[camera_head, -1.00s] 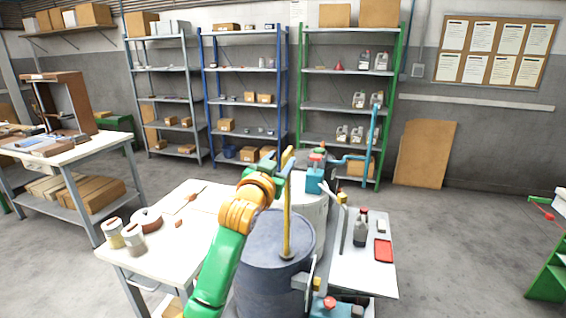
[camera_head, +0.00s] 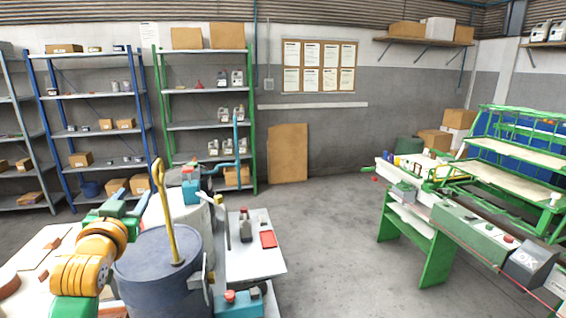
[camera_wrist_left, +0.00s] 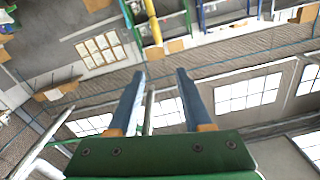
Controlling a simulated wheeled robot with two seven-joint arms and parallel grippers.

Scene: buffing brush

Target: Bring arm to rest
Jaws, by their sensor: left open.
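My left arm, green with orange joints, comes in at the lower left of the head view. Its gripper (camera_head: 127,199) is raised beside the dark drum. In the left wrist view its two blue-grey fingers (camera_wrist_left: 161,76) stand apart with nothing between them. That camera looks toward the wall and windows, tilted. No brush can be made out in the gripper. My right gripper is not in view.
A dark blue drum (camera_head: 160,262) with an upright yellow handle (camera_head: 164,212) stands close to my left arm. A small side table (camera_head: 262,262) holds a bottle and red tray. A green machine (camera_head: 440,225) stands right. Middle floor is clear.

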